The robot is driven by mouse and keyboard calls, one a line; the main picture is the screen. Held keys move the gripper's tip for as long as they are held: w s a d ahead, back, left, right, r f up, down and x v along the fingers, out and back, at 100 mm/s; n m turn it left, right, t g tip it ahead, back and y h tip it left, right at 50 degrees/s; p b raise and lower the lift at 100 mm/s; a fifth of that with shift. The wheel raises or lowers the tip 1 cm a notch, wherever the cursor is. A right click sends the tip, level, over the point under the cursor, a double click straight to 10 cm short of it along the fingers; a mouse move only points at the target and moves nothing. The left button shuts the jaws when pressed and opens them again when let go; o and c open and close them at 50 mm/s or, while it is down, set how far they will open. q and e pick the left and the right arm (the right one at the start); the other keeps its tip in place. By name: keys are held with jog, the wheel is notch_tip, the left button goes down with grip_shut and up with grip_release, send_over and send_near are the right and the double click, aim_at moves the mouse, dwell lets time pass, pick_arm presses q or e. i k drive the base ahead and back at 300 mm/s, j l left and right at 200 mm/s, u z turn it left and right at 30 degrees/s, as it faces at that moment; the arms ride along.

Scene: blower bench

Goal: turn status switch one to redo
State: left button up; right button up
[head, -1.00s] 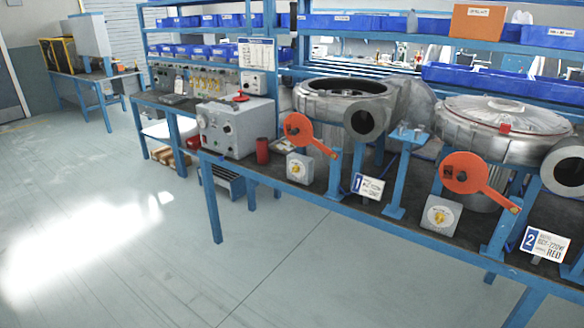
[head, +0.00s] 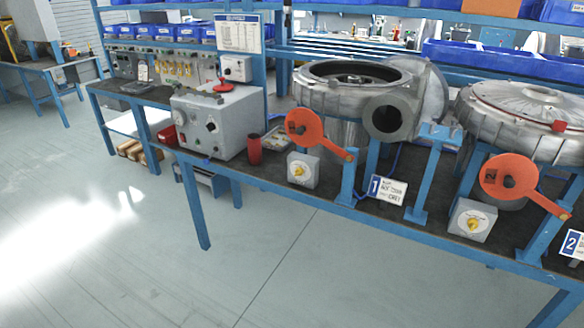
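Status switch one (head: 302,170) is a small pale box with a yellow round knob on its face. It stands at the front of the bench, below a red disc with a lever (head: 304,128) and left of the sign marked 1 (head: 387,189). The setting of its knob is too small to read. A second like switch (head: 472,220) stands further right, left of the sign marked 2 (head: 574,244). Neither of my grippers shows in the head view.
The blue-framed bench (head: 340,207) runs across the view. A grey box with gauges (head: 213,122) and a dark red cylinder (head: 254,150) stand left of switch one. Blower one (head: 330,95) is behind it. The floor (head: 130,270) in front is clear.

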aim_at(299, 172)
jog(key=i+j, duration=0.3)
jog(key=i+j+z, duration=0.15)
jog(key=j, duration=0.25)
jog(key=i+j, duration=0.35)
jog(key=i+j+z, duration=0.15)
jog(key=i+j, duration=0.4)
jog(key=j, duration=0.25)
jog(key=i+j+z, duration=0.15)
jog(key=j, duration=0.25)
jog(key=i+j, duration=0.3)
jog(key=j+z, duration=0.05)
jog(key=j, duration=0.05)
